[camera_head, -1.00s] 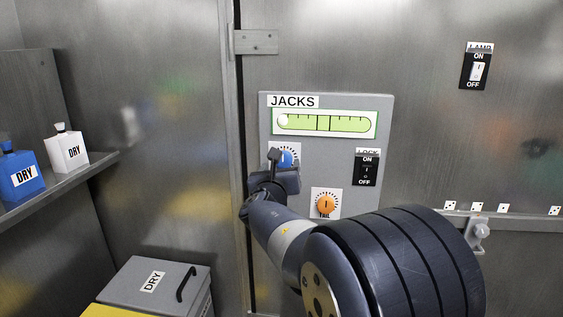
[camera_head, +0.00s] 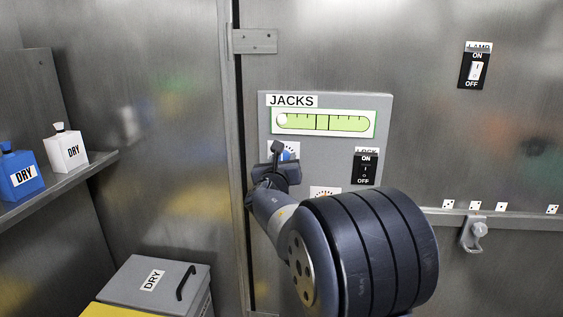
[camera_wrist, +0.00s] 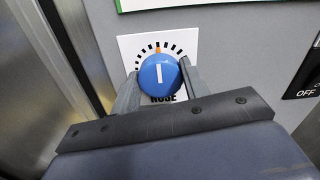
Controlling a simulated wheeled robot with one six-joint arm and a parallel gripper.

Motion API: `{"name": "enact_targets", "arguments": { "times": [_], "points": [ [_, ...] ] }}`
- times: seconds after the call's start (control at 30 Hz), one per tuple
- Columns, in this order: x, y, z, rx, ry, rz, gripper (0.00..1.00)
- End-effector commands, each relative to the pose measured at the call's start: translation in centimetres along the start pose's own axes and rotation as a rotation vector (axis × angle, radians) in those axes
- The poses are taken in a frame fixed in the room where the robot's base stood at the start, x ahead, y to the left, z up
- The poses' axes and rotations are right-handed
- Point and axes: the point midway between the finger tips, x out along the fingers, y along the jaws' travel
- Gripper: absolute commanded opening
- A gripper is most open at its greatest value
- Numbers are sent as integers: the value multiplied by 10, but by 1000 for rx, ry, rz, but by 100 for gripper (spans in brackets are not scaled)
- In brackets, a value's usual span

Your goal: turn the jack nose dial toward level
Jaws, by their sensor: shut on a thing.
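The blue nose dial (camera_wrist: 159,75) sits on a white scale plate (camera_wrist: 129,47) lettered NOSE in the wrist view. Its white mark stands nearly upright, and an orange mark shows on the scale above it. My gripper (camera_wrist: 160,82) has one finger on each side of the dial and is shut on it. In the head view my gripper (camera_head: 279,160) hides most of the dial. The green level gauge (camera_head: 350,123) sits above, under the JACKS label, with its pale bubble (camera_head: 282,119) at the far left end.
The grey jacks panel (camera_head: 330,155) also holds a black lock switch (camera_head: 365,168) and a tail dial plate (camera_head: 322,191), mostly hidden by my arm. A lamp switch (camera_head: 475,70) is at upper right. A shelf (camera_head: 75,178) with bottles and a grey box (camera_head: 150,283) are left.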

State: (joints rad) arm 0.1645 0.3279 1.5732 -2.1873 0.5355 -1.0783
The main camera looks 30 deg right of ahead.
Motion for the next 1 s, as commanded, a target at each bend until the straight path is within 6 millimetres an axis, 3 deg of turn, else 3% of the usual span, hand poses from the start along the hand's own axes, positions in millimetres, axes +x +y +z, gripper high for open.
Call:
{"name": "enact_targets", "arguments": {
  "times": [0.23, 0.63, 1.0],
  "points": [
    [0, 0, 0, 0, 0, 0, 20],
    [0, 1, -4, 89, -1, 0, 20],
    [0, 1, -6, 396, -2, 1, 20]
  ]
}}
